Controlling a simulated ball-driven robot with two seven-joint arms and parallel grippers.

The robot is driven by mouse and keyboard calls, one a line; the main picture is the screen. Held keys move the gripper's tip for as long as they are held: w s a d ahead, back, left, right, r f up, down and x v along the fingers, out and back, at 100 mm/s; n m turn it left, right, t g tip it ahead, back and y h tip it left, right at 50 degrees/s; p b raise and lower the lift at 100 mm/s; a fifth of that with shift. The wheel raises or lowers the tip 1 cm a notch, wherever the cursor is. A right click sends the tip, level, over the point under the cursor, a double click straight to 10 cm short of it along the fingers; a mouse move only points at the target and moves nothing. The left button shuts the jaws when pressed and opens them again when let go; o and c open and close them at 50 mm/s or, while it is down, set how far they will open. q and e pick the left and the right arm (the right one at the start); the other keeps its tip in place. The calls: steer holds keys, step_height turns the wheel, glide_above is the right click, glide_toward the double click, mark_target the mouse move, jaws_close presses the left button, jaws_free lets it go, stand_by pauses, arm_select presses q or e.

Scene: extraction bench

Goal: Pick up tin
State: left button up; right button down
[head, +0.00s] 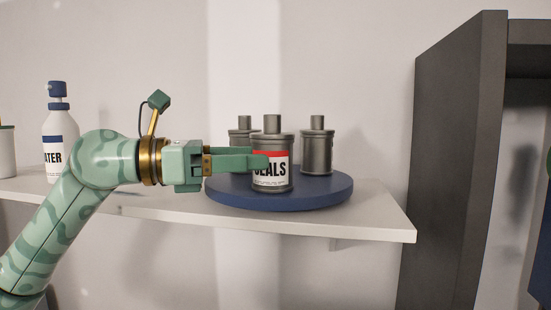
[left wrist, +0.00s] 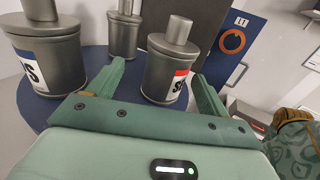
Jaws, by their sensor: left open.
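A grey metal tin (head: 272,146) with a red and white label reading "SEALS", its first letter partly covered, stands upright at the front of a round blue tray (head: 325,192). My left gripper (head: 262,160) is open and reaches in from the left, one finger crossing in front of the label's left side. In the left wrist view the red-labelled tin (left wrist: 170,70) stands between the two fingers, near their tips. I cannot tell whether either finger touches it. Two more grey tins stand behind, one at the right (head: 317,150) and one partly hidden at the left (head: 240,134).
The tray rests on a white shelf (head: 385,225) with a free front edge. A white bottle with a blue cap (head: 57,125) stands left, behind my arm. A dark grey cabinet (head: 450,150) rises at the right. In the left wrist view a blue-labelled tin (left wrist: 50,60) stands close at left.

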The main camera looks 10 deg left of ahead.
mark_target(272, 156)
arm_select(q)
steer(key=shift+w+d+r+p, duration=0.1)
steer(key=shift+d+r+p, duration=0.2)
steer(key=shift+d+p, duration=0.6)
steer(key=x, duration=0.1)
steer(key=p+x, duration=0.1)
steer(key=x, duration=0.1)
steer(key=shift+s+d+f, duration=0.1)
steer(key=shift+s, duration=0.2)
steer(key=shift+w+f, duration=0.15)
steer(key=c, duration=1.4)
steer(key=shift+c, duration=0.2)
arm_select(e)
steer(key=w+r, duration=0.1)
steer(key=r, duration=0.2)
steer(key=shift+w+a, duration=0.15)
steer(key=shift+w, duration=0.2)
